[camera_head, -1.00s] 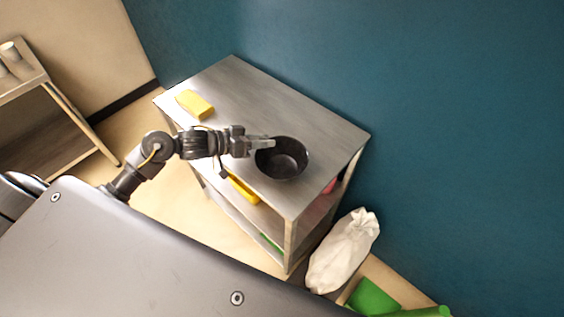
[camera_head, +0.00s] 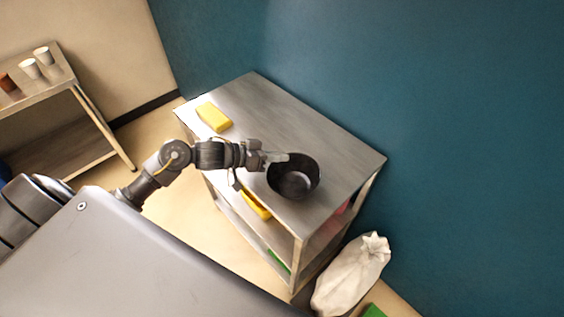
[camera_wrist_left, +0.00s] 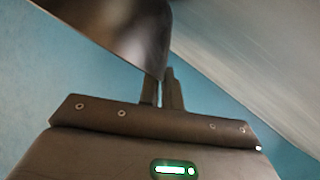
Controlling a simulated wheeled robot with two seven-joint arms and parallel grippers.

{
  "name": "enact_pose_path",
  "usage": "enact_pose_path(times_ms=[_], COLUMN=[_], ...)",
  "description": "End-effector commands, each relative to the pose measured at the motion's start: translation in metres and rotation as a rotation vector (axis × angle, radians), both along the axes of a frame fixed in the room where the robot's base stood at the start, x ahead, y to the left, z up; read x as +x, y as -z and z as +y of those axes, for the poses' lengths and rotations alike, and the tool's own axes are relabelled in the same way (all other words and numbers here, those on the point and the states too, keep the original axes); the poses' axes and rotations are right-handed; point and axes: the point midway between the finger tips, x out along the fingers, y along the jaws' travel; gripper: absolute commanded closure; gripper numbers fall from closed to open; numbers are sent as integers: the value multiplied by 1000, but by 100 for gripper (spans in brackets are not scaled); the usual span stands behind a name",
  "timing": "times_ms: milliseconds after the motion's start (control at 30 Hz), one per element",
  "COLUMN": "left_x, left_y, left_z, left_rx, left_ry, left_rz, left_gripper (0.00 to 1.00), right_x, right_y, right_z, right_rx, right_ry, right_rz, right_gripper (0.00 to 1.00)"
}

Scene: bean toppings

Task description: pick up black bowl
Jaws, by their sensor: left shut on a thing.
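The black bowl (camera_head: 297,184) is upright at the near right part of the metal table (camera_head: 262,98). I cannot tell whether it touches the table top. My left gripper (camera_head: 274,159) reaches in from the left and is shut on the bowl's left rim. In the left wrist view the dark curved side of the bowl (camera_wrist_left: 120,28) fills the upper left, and the fingers (camera_wrist_left: 163,90) meet its edge. My right gripper is not in view.
A yellow block (camera_head: 214,116) lies at the table's far left, and another yellow thing (camera_head: 256,205) is on a lower level. A white sack (camera_head: 350,275) stands at the right. A side table with cups (camera_head: 31,69) is at the left. A blue wall is behind.

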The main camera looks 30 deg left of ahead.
Motion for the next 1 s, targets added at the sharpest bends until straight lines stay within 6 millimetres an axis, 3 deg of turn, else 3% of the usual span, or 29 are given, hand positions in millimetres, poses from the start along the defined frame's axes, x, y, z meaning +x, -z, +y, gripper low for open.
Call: enact_pose_path(times_ms=[167,433,700,1000], left_x=[1,-39,-78,-98], left_y=[-27,-86,-107,-121], left_z=[0,36,71,90], left_rx=[3,9,0,-1], left_ry=[2,4,1,0], left_rz=[-8,-3,4,1], left_gripper=[100,100,100,100], right_x=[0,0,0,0], right_y=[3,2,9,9], right_z=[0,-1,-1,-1], right_rx=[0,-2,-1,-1], right_ry=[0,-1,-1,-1], right_rz=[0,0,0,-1], right_gripper=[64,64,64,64])
